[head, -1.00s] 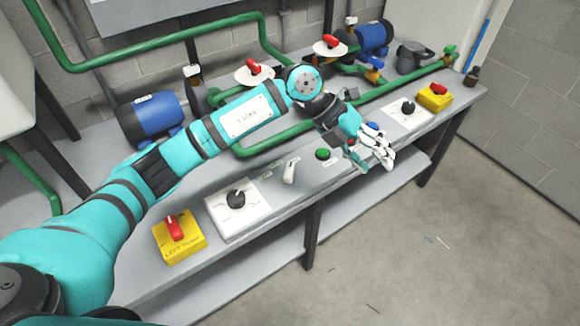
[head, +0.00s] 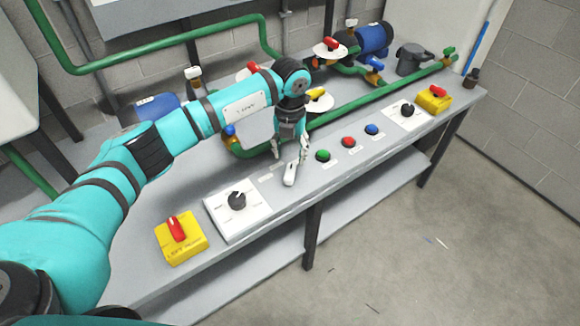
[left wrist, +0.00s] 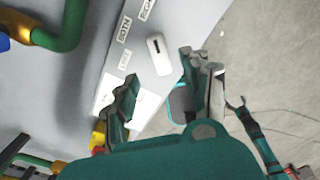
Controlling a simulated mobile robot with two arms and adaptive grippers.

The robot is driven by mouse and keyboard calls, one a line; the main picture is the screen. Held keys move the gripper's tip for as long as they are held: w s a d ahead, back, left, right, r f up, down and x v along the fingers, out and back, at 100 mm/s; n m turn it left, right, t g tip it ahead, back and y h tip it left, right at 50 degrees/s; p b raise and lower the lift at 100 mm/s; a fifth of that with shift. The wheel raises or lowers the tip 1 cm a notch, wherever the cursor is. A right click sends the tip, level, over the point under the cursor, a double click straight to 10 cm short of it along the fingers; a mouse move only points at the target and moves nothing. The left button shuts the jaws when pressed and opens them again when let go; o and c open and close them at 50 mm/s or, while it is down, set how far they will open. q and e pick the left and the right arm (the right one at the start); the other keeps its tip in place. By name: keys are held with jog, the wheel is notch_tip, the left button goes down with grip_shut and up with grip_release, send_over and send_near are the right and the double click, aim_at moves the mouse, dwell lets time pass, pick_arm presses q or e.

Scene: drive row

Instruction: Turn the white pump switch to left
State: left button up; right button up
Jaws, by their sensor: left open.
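The white pump switch (head: 291,174) is a small pale lever on the front panel of the grey bench, between the left black dial and the green button. In the left wrist view the switch (left wrist: 159,55) lies just beyond and between my fingers, near the right-hand finger. My left gripper (head: 291,150) is right above and behind the switch, pointing down. In the left wrist view my left gripper (left wrist: 160,95) is open with nothing between its fingers. Whether a finger touches the switch I cannot tell.
To the right are a green button (head: 323,155), a red button (head: 348,142) and a blue button (head: 372,129). To the left are a black dial (head: 236,200) and a yellow box with a red switch (head: 176,229). Green pipes (head: 390,101) run behind. The floor (head: 430,250) in front is clear.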

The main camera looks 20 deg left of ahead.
aim_at(290, 171)
pick_arm(q)
notch_tip(290, 171, down, 7)
jog(key=shift+f, duration=0.1)
dwell(0.3)
grip_shut()
